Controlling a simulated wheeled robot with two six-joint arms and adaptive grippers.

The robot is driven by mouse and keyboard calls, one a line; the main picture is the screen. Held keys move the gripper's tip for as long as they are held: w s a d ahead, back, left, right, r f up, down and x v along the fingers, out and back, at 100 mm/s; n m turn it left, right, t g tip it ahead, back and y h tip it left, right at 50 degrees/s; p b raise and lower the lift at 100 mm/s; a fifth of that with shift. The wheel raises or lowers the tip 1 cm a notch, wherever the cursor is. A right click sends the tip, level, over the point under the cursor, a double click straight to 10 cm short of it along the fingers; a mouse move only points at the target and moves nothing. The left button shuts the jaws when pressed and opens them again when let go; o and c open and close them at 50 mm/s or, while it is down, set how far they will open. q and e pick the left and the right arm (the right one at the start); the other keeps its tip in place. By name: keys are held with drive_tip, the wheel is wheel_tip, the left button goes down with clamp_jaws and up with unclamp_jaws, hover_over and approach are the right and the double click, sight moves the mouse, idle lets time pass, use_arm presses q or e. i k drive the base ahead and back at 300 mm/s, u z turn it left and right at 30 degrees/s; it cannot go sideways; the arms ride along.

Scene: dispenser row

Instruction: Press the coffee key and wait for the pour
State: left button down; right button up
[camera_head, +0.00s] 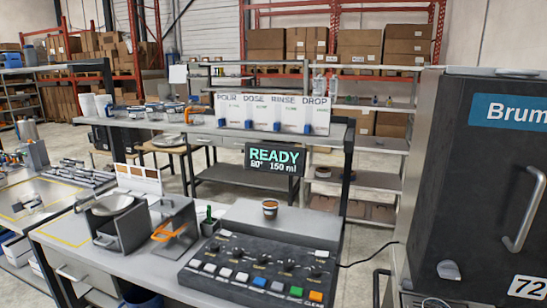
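A dark key panel (262,271) lies on the front counter. Its front row has several pale and blue keys, a green key (296,291) and an orange key (316,296). I cannot read which one is the coffee key. Several dark knobs stand behind that row. A small brown cup (270,208) stands upright on the grey block (290,225) behind the panel; its contents are too small to tell. A dark display (272,160) above reads "READY" and "150 ml". Neither of my grippers is in view.
A dark cabinet (477,180) marked "Brum" and "72" fills the right. A grey box with a round metal top (117,222) and an orange-handled piece (165,233) stand left of the panel. Cards (272,114) reading POUR, DOSE, RINSE, DROP stand on the shelf behind.

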sight(194, 262)
drive_tip(key=u, duration=0.5)
drive_tip(key=k, duration=1.25)
drive_tip(key=u, duration=0.5)
drive_tip(key=i, duration=1.1)
drive_tip(key=z, duration=1.15)
drive_tip(key=i, duration=0.65)
drive_tip(key=z, duration=0.55)
